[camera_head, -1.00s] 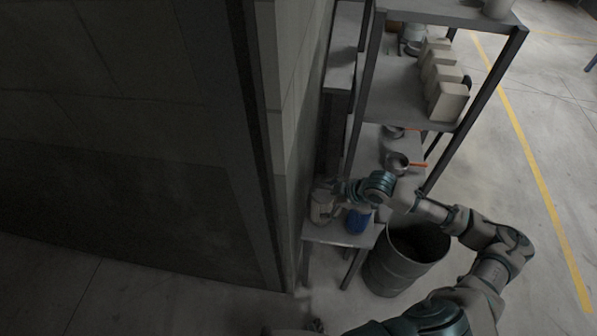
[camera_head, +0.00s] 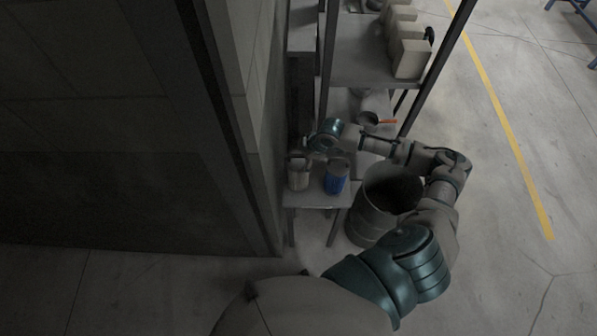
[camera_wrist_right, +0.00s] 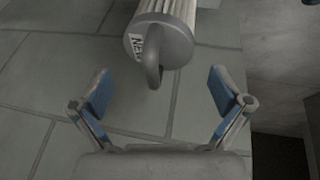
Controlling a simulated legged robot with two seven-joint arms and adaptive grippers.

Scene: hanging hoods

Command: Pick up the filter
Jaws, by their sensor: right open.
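The filter is a pale pleated cylinder with a grey end cap, a loop handle and a "NEW" label. In the right wrist view the filter (camera_wrist_right: 166,32) is at the top centre, its handle pointing down between the fingers. In the head view the filter (camera_head: 298,176) stands at the left of a small table (camera_head: 318,201), next to the wall. My right gripper (camera_wrist_right: 160,92) is open, with the handle's end between its blue-padded fingertips and no visible contact. In the head view this gripper (camera_head: 300,157) is small and dark at the filter's top. My left gripper is out of view.
A blue can (camera_head: 336,178) stands right beside the filter on the table. An open barrel (camera_head: 371,222) stands to the right under my arm. A shelf rack (camera_head: 372,70) with pale boxes and a pan is behind. The wall (camera_head: 222,110) closes off the left.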

